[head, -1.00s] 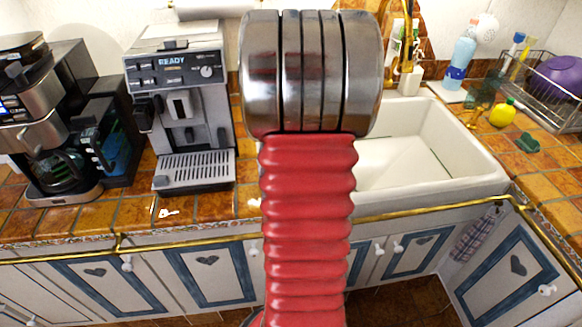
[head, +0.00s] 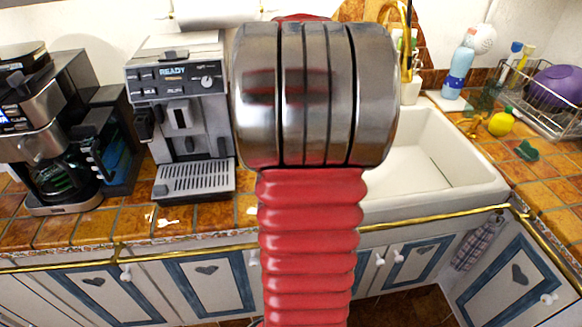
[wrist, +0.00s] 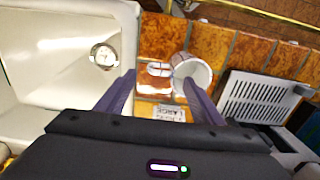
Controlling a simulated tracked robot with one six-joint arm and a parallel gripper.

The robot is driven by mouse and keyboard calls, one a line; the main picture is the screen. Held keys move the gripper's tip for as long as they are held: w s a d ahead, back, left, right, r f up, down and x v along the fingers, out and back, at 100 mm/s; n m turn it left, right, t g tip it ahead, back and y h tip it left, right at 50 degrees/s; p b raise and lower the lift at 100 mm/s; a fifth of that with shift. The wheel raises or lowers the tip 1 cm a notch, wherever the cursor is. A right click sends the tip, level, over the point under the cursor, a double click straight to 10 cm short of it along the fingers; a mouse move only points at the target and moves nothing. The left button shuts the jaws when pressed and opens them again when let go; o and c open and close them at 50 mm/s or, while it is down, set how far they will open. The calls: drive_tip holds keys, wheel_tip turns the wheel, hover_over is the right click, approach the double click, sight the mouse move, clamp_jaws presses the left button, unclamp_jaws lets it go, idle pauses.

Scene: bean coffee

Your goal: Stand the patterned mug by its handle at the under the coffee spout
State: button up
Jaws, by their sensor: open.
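The patterned mug (wrist: 193,72) is white with a reddish-brown pattern and sits on the tiled counter between the sink and the coffee machine, in the wrist view. Its handle (wrist: 159,70) points left. My gripper (wrist: 160,80) is open, its two purple fingers spread, with the handle between them in the picture; I see no contact. The mug is hidden behind my arm in the head view. The coffee machine (head: 180,75) shows "READY". Its spout (head: 180,114) is above an empty grilled drip tray (head: 195,181), which also shows in the wrist view (wrist: 257,98).
The white sink (head: 425,160) lies right of my arm, with its drain at the left in the wrist view. A second coffee maker (head: 45,130) stands at the far left. A brass rail (head: 190,233) runs along the counter front. A label card (wrist: 169,113) lies near the mug.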

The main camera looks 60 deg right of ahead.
drive_tip(key=shift+r, duration=1.95)
drive_tip(key=shift+w+a, duration=0.15)
drive_tip(key=shift+a, duration=0.1)
drive_tip(key=w+a+r+n+t+h, duration=0.1)
drive_tip(key=w+a+r+n, duration=0.15)
drive_tip(key=a, duration=0.75)
drive_tip(key=w+a+r+n+t, duration=0.15)
drive_tip(key=w+a, duration=0.25)
drive_tip(key=a, duration=0.6)
drive_tip(key=s+a+f+n+t, duration=0.1)
drive_tip(key=s+a+n, duration=0.1)
drive_tip(key=a, duration=0.7)
drive_tip(key=s+a+f+n+t, duration=0.2)
drive_tip(key=s+a+n, duration=0.1)
drive_tip(key=a, duration=0.7)
drive_tip(key=shift+s+a+n+y, duration=0.25)
drive_tip(key=shift+n+y, duration=0.05)
drive_tip(key=shift+y, duration=0.1)
